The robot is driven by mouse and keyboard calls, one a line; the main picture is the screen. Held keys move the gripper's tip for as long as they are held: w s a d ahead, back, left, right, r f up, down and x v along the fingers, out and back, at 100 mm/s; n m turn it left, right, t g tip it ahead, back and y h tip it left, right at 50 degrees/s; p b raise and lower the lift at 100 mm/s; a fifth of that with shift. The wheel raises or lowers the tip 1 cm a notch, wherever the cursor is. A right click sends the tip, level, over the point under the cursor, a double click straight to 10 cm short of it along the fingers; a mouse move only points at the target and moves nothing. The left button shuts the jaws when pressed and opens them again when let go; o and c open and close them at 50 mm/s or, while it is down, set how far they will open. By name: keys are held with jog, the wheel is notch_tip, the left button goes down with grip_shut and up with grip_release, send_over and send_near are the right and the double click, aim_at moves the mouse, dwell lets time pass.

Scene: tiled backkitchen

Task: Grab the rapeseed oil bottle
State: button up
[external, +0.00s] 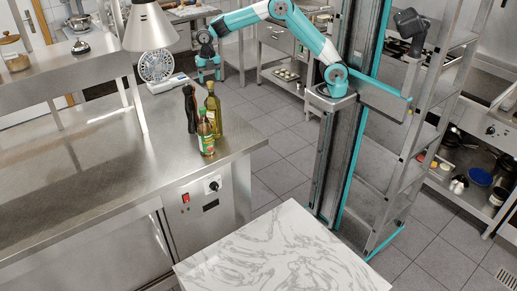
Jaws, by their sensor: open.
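A tall bottle of yellow-green oil (214,110) stands upright near the right end of the steel counter. A smaller bottle with a red cap and a green and red label (206,139) stands just in front of it and hides part of its lower body. The labels are too small to read, so I cannot tell which is rapeseed oil. My gripper (208,77) hangs at the end of the teal and white arm, above and beyond the bottles in the picture. It is open and touches neither bottle. Its fingers are small in this view.
A dark mill-like object (190,109) stands close to the left of the tall bottle. The counter's front (90,195) is clear. A bare marble table (280,250) stands in front, and a steel shelf rack (400,165) at right.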

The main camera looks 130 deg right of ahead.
aim_at(211, 95)
jog(key=shift+w+a+f+p, duration=0.15)
jog(key=shift+f+p, duration=0.6)
jog(key=shift+f, duration=0.8)
jog(key=shift+s+a+f+p, duration=0.1)
jog(key=shift+a+f+p, duration=0.15)
jog(key=shift+f+p, duration=0.9)
jog(key=shift+w+f+b, duration=0.1)
jog(key=shift+f+b, duration=0.15)
jog(key=shift+b, duration=0.15)
grip_shut()
